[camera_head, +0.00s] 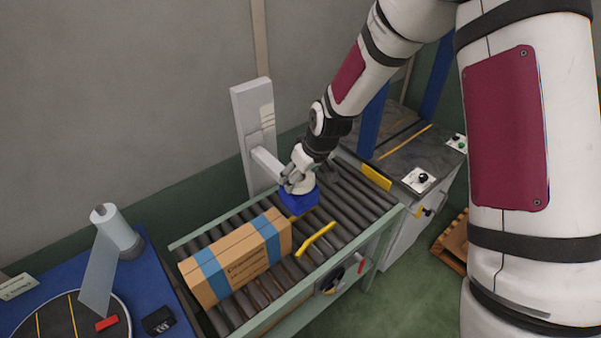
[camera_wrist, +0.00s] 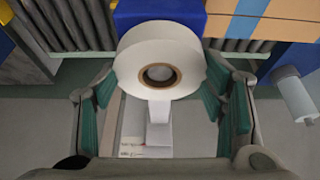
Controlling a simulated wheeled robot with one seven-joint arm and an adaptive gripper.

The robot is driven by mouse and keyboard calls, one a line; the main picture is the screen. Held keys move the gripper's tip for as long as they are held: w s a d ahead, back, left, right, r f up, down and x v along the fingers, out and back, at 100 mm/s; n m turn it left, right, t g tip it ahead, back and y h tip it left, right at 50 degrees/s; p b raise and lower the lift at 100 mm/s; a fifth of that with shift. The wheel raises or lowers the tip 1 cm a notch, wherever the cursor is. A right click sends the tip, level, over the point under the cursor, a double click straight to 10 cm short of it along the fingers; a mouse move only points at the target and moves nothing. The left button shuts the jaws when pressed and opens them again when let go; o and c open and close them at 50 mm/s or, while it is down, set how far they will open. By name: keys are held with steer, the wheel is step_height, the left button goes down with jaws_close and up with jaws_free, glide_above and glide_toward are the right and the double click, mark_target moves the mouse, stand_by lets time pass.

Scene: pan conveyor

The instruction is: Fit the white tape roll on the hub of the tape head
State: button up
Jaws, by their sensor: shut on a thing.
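My gripper (camera_head: 297,174) is over the conveyor, at the end of the white arm of the tape head (camera_head: 266,163). In the wrist view, the white tape roll (camera_wrist: 132,67) sits between the green finger pads of my gripper (camera_wrist: 160,88), which is shut on it. The roll's brown core faces the camera, with something grey and dark inside the ring. A blue block (camera_head: 299,201) of the tape head lies just below the gripper and behind the roll in the wrist view (camera_wrist: 160,14). The hub is not clearly visible; I cannot tell whether the roll is around it.
A brown carton with blue tape (camera_head: 236,258) lies on the roller conveyor (camera_head: 357,205). A yellow bar (camera_head: 316,239) is beside it. The tape head's white post (camera_head: 252,125) stands behind. A blue table with a white roll stand (camera_head: 117,232) is at left.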

steer(key=shift+f, duration=0.6)
steer(key=o, duration=1.3)
steer(key=shift+r, duration=0.1)
steer(key=v, duration=1.2)
steer(key=s+d+r+m+t+h+b, duration=0.1)
steer(key=s+d+r+m, duration=0.1)
steer(key=s+d+r, duration=0.3)
steer(key=s+d+r+m+h+b, duration=0.1)
steer(key=s+d+r+h, duration=0.1)
steer(key=s+r, duration=0.5)
steer(key=s+d+r+m, duration=0.1)
steer(key=s, duration=0.2)
steer(key=s+d+r+m, duration=0.1)
steer(key=s, duration=0.3)
steer(key=s+d+r+m, duration=0.1)
steer(key=s+d+r, duration=0.1)
steer(key=s, duration=0.2)
steer(key=shift+s+r+m+t, duration=0.15)
steer(key=shift+s+m+t, duration=0.05)
steer(key=shift+m+t, duration=0.2)
